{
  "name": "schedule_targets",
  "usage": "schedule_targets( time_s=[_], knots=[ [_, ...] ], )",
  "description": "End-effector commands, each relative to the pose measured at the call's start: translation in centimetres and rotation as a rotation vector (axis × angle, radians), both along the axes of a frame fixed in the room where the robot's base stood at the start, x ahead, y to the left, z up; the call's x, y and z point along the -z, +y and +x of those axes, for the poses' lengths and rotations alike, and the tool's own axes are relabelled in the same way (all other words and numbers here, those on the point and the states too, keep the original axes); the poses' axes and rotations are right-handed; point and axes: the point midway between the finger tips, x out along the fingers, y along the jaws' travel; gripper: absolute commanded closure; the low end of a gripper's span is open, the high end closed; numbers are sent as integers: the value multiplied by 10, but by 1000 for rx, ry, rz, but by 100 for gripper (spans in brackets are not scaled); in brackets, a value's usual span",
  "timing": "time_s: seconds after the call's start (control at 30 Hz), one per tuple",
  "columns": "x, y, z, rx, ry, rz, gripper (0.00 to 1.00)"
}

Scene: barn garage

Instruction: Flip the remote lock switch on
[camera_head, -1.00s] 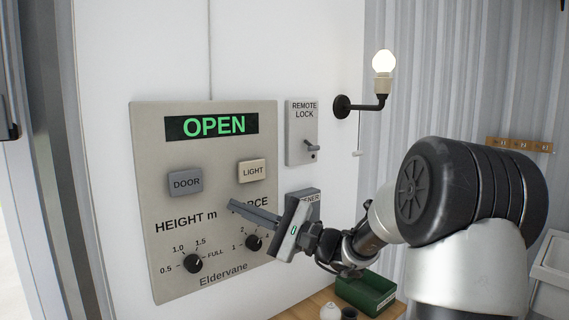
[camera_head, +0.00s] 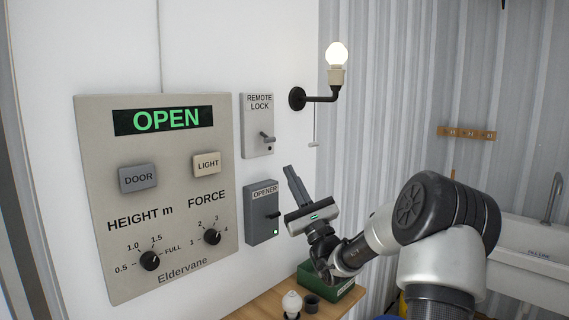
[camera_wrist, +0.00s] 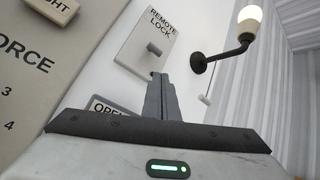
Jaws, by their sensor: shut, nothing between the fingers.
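The remote lock box (camera_head: 256,112) is a grey plate on the white wall, right of the large control panel. Its small grey lever (camera_head: 267,137) sticks out, tilting slightly down to the right, with a dark dot below it. In the wrist view the lever (camera_wrist: 154,48) shows just above my fingertips. My gripper (camera_head: 289,170) is shut and empty, its fingers pointing up, below and right of the lock box in the head view. In the wrist view the gripper (camera_wrist: 160,76) lies below the lever; whether they touch is unclear, but the head view shows a gap.
The opener box (camera_head: 259,200), with a lever and lit green light, is below the lock. The control panel (camera_head: 105,150) reads OPEN. A wall lamp (camera_head: 336,75) juts out at upper right. A wooden bench (camera_head: 262,305) holds a green bin (camera_head: 312,276) below.

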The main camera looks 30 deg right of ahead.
Motion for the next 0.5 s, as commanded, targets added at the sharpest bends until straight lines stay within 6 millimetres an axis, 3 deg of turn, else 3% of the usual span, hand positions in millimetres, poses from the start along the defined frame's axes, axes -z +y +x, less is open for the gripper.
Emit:
schedule_targets(
  time_s=[0.3, 0.5],
  knots=[
    [-40, 6, 42, -2, -3, -1, 100],
    [-56, 7, 61, -2, -2, 0, 100]
  ],
)
